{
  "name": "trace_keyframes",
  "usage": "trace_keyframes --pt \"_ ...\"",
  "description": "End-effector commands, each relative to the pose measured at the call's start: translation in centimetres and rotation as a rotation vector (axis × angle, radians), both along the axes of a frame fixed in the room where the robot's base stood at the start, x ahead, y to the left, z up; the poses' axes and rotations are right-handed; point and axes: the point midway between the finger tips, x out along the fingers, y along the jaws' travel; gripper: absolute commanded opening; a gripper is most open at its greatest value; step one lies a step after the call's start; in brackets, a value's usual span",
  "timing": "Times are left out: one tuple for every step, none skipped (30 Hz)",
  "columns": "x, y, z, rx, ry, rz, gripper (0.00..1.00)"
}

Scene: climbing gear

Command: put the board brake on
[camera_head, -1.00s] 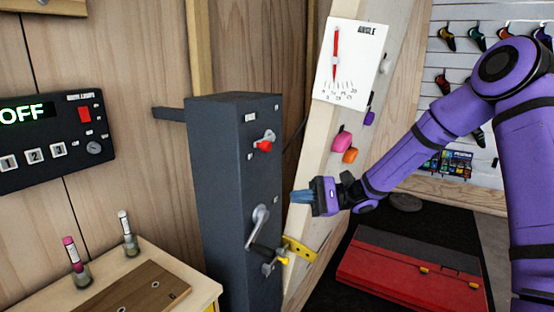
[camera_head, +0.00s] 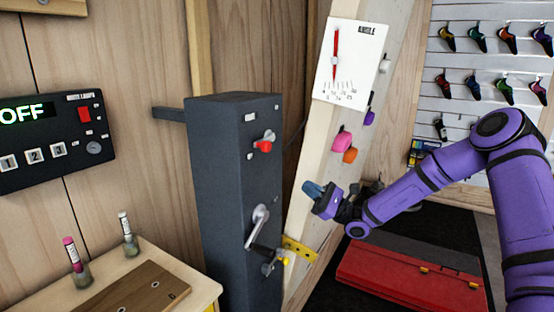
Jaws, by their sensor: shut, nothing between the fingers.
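The board's drive column is a dark grey box (camera_head: 222,200) standing left of the tilted climbing board (camera_head: 310,185). A lever with a red knob (camera_head: 264,146) sits high on the box's front face; it may be the brake, but I cannot read its label. My gripper (camera_head: 309,190) is shut and empty, in front of the board, to the right of the box and lower than the red knob. It appears to touch nothing.
A white angle card (camera_head: 348,65) with a red pointer is on the board, above pink and orange holds (camera_head: 342,143). A yellow bracket (camera_head: 300,249) is at the board's lower part. A red crash pad (camera_head: 410,278) lies on the floor. A control panel (camera_head: 52,140) reads OFF.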

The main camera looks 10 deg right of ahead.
Motion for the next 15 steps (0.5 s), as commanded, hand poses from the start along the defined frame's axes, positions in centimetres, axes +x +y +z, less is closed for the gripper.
trace_keyframes --pt "0.0 0.0 0.0 -0.001 0.000 0.001 0.00" --pt "0.0 0.1 0.0 -0.001 0.000 0.001 0.00" --pt "0.0 0.2 0.1 -0.001 0.000 0.001 0.00" --pt "0.1 0.3 0.2 -0.001 -0.001 0.001 0.00" --pt "0.1 0.4 0.3 -0.001 -0.001 0.001 0.00" --pt "0.2 0.7 0.4 -0.001 -0.001 0.001 0.00" --pt "0.3 0.9 0.6 -0.001 -0.001 0.001 0.00" --pt "0.4 1.2 0.8 -0.001 -0.001 0.001 0.00" --pt "0.5 1.7 1.2 -0.001 -0.001 0.003 0.00" --pt "0.6 2.1 1.5 -0.001 -0.002 0.003 0.00" --pt "0.7 2.5 1.8 -0.001 -0.002 0.003 0.00" --pt "0.9 3.1 2.2 -0.001 -0.002 0.003 0.00" --pt "1.1 3.5 2.5 -0.002 -0.003 0.003 0.00" --pt "1.2 4.0 2.8 -0.002 -0.002 0.003 0.00" --pt "1.4 4.5 3.3 -0.001 -0.001 0.003 0.00"
